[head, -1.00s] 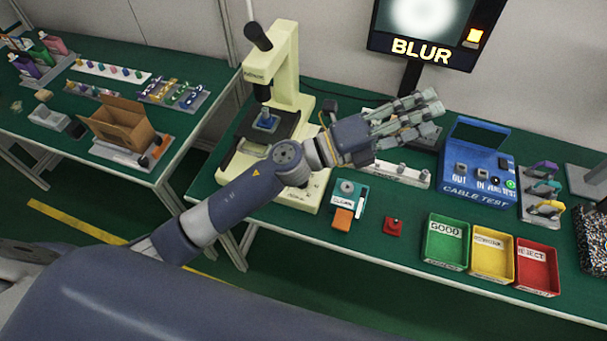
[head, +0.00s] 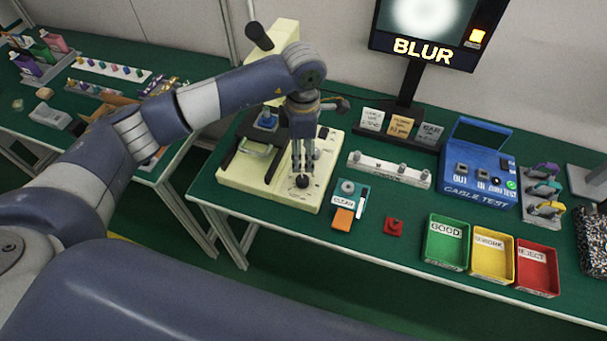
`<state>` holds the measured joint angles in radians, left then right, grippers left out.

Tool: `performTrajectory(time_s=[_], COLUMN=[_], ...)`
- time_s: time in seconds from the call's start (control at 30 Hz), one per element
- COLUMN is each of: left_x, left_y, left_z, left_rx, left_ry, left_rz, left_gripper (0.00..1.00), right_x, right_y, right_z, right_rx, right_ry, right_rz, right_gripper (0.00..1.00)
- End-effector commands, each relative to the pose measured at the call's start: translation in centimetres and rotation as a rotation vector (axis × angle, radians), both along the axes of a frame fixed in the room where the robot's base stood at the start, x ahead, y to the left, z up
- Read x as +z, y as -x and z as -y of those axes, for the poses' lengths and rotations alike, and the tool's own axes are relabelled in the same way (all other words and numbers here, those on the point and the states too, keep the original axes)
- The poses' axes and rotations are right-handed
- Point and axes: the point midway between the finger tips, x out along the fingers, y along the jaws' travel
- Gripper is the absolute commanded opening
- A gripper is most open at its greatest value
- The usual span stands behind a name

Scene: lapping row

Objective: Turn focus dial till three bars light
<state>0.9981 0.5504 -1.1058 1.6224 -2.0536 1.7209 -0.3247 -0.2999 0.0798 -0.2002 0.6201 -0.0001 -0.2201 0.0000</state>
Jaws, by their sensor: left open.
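The cream microscope (head: 285,55) stands on the green bench, with a small blue-topped part (head: 267,118) on its black stage. A dark round focus dial (head: 302,181) sits on the front right of its base. My left gripper (head: 302,172) points down right over the dial, its open fingers just above or around it; I cannot tell whether they touch it. The monitor (head: 425,30) shows a blurred white spot, the word BLUR and one lit orange bar at its right. My right gripper is not in view.
A connector strip (head: 390,170), a teal CLEAN block (head: 347,195) and a red button (head: 393,226) lie right of the microscope. Farther right are the blue cable tester (head: 480,170) and green, yellow and red bins (head: 447,242).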

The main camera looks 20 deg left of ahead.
Motion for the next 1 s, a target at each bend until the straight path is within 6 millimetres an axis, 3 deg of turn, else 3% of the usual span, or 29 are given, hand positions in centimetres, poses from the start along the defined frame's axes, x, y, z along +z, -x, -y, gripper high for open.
performTrajectory(time_s=[0.5, 0.7, 1.0], left_x=[-8.6, -10.2, -10.4], left_y=[0.2, 0.1, 0.1], left_z=[0.1, 0.1, 0.1], left_rx=[0.000, 0.000, -0.001], left_ry=[0.003, 0.004, 0.005], left_rz=[-0.006, -0.003, -0.003], left_gripper=[0.49, 0.49, 0.47], right_x=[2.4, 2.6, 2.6], right_y=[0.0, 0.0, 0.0], right_z=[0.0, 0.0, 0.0], right_rx=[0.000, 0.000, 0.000], right_ry=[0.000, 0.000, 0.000], right_rz=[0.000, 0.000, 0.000], right_gripper=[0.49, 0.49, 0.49])
